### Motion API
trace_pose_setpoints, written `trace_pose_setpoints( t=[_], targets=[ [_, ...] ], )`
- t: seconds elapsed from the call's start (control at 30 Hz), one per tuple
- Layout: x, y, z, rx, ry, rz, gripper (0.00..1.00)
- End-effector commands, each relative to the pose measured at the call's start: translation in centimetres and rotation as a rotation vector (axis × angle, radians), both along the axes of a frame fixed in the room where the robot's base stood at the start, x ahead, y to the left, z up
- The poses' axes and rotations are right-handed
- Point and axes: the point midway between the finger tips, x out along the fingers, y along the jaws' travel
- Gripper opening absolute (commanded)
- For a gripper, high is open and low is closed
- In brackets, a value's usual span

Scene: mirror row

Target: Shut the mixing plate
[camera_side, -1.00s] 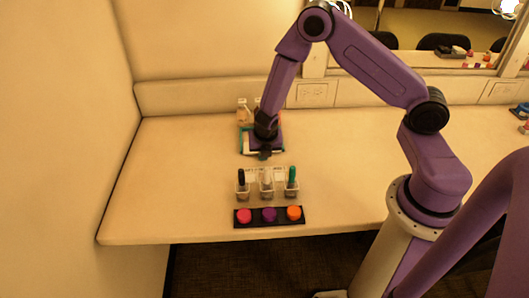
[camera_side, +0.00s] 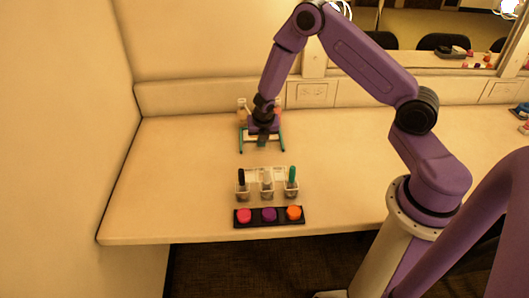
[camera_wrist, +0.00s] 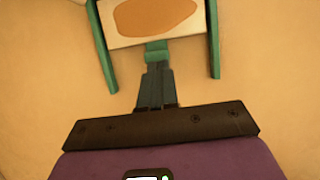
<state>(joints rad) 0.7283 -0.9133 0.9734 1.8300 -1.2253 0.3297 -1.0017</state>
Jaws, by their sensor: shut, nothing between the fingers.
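The mixing plate (camera_wrist: 185,28) is a pale slab with an orange-brown patch, between two green rails, at the top of the wrist view. In the side view its green rails (camera_side: 241,143) stick out toward the front, with bare table between them; my gripper hides most of the plate. A green tab (camera_wrist: 157,46) is at the middle of its near edge. My gripper (camera_wrist: 156,68) is shut and empty, its tips at this tab, seemingly touching it. In the side view my gripper (camera_side: 262,140) is low between the rails.
Small bottles (camera_side: 242,104) stand behind the plate. In front is a clear rack (camera_side: 266,188) with dark and green sticks, then a black strip (camera_side: 268,223) with pink, purple and orange pots. The table to the left is clear. A mirror rises at the back right.

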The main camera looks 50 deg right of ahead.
Motion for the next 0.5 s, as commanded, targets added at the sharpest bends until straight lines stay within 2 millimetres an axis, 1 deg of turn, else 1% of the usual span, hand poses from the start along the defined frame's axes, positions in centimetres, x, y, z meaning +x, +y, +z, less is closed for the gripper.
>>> trace_pose_setpoints(
  t=[0.03, 0.27, 0.37, 0.5],
  targets=[
    [0.1, -0.3, 0.0, -0.001, -0.001, -0.005, 0.00],
    [-0.1, -0.2, 0.0, -0.003, -0.001, -0.006, 0.00],
    [-0.6, 0.4, 0.0, -0.002, 0.000, -0.004, 0.00],
    [-1.8, 1.7, 0.0, -0.002, 0.000, 0.001, 0.00]
  ],
)
